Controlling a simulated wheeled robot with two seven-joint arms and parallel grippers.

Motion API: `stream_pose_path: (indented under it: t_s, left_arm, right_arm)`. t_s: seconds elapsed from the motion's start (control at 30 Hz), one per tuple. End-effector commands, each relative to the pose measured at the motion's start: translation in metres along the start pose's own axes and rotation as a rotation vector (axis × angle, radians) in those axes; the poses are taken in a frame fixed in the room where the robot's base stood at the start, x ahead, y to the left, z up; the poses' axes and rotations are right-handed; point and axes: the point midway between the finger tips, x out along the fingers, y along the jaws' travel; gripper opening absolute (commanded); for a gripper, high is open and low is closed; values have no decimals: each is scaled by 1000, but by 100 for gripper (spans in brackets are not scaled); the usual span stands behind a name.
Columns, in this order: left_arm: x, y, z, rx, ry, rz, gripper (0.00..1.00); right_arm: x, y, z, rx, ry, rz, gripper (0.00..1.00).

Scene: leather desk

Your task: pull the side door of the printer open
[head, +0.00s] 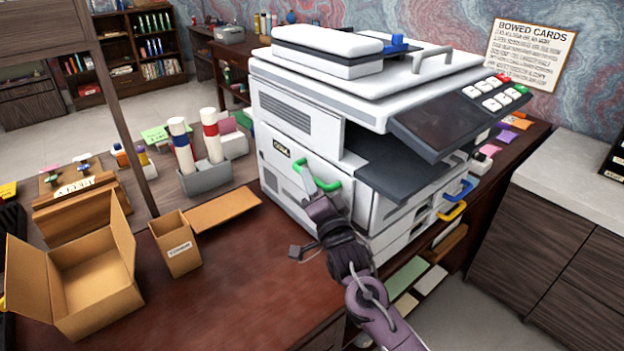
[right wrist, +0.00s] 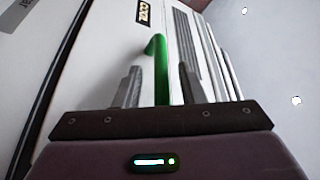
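The white printer (head: 300,105) stands on the dark desk. Its side door (head: 285,185) is a white panel that looks closed, flush with the side. A green handle (head: 325,184) is fixed on the door, below a dark label. My right gripper (head: 320,208) is right at this handle. In the right wrist view, the green handle (right wrist: 161,75) stands between the two grey fingers. Gaps show on both sides, so the fingers look open around it and not clamped. My left gripper is in neither view.
An open cardboard box (head: 85,275) and a smaller carton (head: 175,245) stand left of the printer. A grey holder (head: 207,178) with rolls is behind them. Blue (head: 458,190) and yellow (head: 452,211) handles are on the printer's front. Bare desk lies beside the door.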

Motion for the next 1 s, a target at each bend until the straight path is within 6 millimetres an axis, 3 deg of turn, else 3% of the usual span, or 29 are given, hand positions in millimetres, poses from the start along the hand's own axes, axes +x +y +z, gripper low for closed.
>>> stream_pose_path:
  t_s: [0.37,0.67,1.0]
  left_arm:
    - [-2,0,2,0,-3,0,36]
    - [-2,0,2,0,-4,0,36]
    - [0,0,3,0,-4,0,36]
  right_arm:
    - [10,0,0,-1,0,0,36]
    - [9,0,0,-1,0,1,0]
    - [9,1,1,-6,-1,-1,0]
